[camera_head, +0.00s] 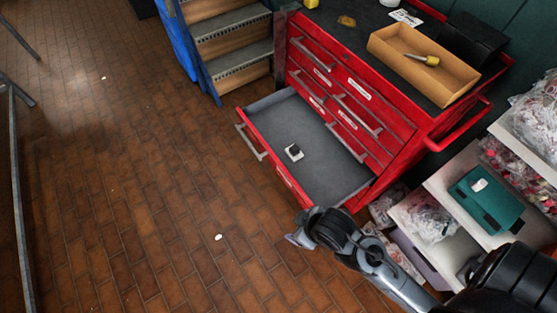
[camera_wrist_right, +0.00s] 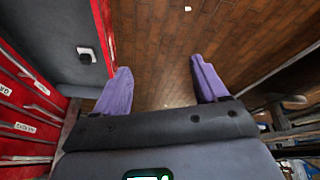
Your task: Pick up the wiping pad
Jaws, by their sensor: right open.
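The wiping pad, seemingly the small white piece with a black block on top (camera_head: 293,152), lies on the grey floor of the open red drawer (camera_head: 322,176). It also shows in the right wrist view (camera_wrist_right: 87,55), left of the fingers. My right gripper (camera_head: 298,238) is outside the drawer, near its front right corner, over the brick floor. In the wrist view its two purple fingers (camera_wrist_right: 162,82) are spread wide with nothing between them. It is apart from the pad. My left gripper is not in view.
The red tool cabinet (camera_head: 345,70) carries a cardboard tray (camera_head: 385,45) with a yellow-handled tool (camera_head: 428,60). Shelves with bagged goods and a teal case (camera_head: 484,200) stand at the right. Steps (camera_head: 230,45) stand behind. The brick floor at left is mostly clear.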

